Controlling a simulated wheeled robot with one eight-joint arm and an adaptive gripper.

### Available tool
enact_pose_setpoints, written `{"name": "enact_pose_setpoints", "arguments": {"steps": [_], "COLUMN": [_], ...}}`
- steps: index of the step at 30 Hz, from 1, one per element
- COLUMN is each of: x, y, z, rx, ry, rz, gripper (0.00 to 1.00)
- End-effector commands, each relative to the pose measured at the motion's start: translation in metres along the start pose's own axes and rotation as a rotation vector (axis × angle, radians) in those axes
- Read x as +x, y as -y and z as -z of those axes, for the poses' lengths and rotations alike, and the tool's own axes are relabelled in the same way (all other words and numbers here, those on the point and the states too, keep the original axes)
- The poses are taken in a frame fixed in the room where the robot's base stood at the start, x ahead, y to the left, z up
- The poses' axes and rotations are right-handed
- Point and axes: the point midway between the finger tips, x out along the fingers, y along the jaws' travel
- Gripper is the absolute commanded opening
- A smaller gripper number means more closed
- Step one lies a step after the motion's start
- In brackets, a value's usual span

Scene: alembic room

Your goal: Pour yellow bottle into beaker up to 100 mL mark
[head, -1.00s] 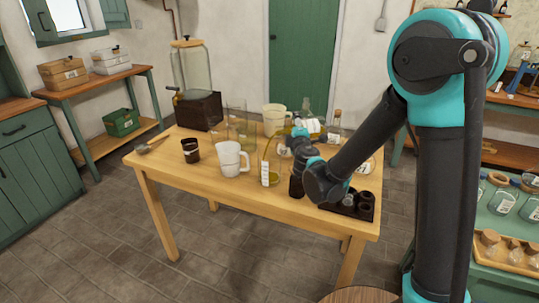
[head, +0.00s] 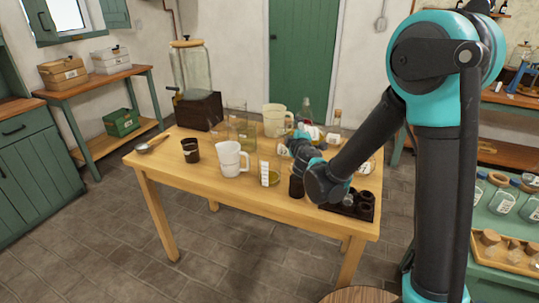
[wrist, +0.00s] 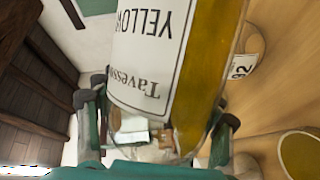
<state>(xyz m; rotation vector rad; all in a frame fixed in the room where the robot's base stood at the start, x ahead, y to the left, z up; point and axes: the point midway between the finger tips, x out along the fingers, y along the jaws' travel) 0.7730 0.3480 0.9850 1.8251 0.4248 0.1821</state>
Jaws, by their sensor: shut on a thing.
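My gripper (wrist: 158,122) is shut on the yellow bottle (wrist: 205,60). In the wrist view the bottle's white label reads YELLOW upside down, and yellow liquid shows along its right side. In the head view my gripper (head: 298,145) is above the right half of the table, and the bottle is hard to make out there. Clear glass vessels (head: 237,115) stand left of my gripper towards the back, with a yellowish tint low down. Which one is the beaker, and its 100 mL mark, I cannot tell.
On the wooden table (head: 190,165) stand a white handled jug (head: 229,159), a dark cup (head: 190,151), a cream jug (head: 276,119), a white card (head: 264,173) and a yellow disc (head: 274,181). A red bottle (head: 305,112) is behind my gripper. A dark rack (head: 352,207) is at the front right.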

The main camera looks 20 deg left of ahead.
Motion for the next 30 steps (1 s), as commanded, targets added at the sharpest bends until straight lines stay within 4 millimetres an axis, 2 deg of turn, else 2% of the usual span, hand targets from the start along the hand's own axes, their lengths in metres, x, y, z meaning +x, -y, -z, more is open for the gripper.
{"name": "enact_pose_setpoints", "arguments": {"steps": [30], "x": [0.001], "y": [0.021], "z": [-0.002], "rx": [0.520], "ry": [-0.002], "rz": [0.159], "gripper": [0.01]}}
